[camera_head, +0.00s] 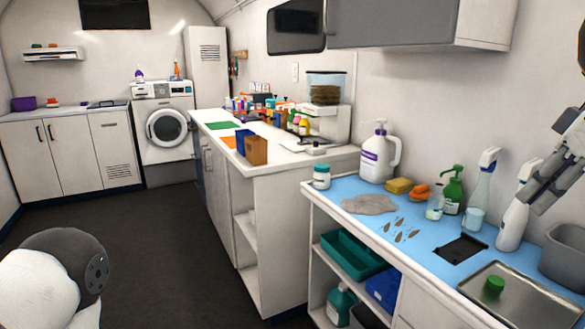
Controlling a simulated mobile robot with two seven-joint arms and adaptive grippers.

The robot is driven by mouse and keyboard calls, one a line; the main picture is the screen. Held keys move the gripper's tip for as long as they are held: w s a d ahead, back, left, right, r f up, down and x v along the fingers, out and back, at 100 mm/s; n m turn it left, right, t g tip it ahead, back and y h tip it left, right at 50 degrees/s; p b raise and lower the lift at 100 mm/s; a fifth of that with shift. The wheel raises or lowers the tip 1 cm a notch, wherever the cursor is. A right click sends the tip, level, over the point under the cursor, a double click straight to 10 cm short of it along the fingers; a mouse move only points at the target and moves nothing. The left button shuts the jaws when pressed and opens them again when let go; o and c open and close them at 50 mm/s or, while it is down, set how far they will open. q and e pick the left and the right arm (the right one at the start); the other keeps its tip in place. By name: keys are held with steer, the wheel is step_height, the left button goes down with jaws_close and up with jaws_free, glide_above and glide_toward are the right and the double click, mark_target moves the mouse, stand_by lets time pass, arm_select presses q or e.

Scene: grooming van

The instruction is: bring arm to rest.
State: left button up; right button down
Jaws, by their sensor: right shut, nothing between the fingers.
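My right gripper (540,197) is at the right edge, grey, with its fingers pointing down and left. It is shut and empty, in front of the white spray bottles on the blue-topped counter (345,187). I cannot tell how far above the counter it is. A white and dark rounded part of my left arm (60,270) shows at the lower left. My left gripper is out of view.
A spray bottle (514,222), a clear spray bottle (480,190), a green pump bottle (453,190) and a grey bin (565,255) crowd near my right gripper. The dark floor (150,240) is clear.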

steer(key=w+a+f+t+y, duration=0.1)
steer(key=a+f, duration=0.1)
steer(key=f, duration=0.5)
steer(key=w+a+f+t+y, duration=0.1)
steer(key=a+f, duration=0.2)
steer(key=f, duration=0.5)
steer(key=w+a+f+m+t+y, duration=0.1)
steer(key=a+f, duration=0.1)
steer(key=f, duration=0.5)
steer(key=shift+w+a+f, duration=0.2)
steer(key=shift+w+f, duration=0.15)
steer(key=shift+f, duration=0.05)
steer(key=s+a+f+m+g+h, duration=0.1)
steer(key=s+a+f+m+h, duration=0.1)
steer(key=s+f, duration=0.8)
steer(key=s+a+f+m+g+h, duration=0.2)
steer(key=s+f, duration=0.7)
steer(key=s, duration=0.1)
arm_select(q)
steer(key=shift+w, duration=0.1)
arm_select(e)
steer(key=s+a+f+g, duration=0.1)
steer(key=s+a+g, duration=0.1)
steer(key=s, duration=0.7)
steer(key=s+a+g+h, duration=0.1)
steer(key=s+a+g, duration=0.1)
steer(key=s, duration=0.7)
steer(key=shift+s+f+m+g, duration=0.35)
steer(key=shift+s+m+g, duration=0.05)
steer(key=shift+g, duration=0.3)
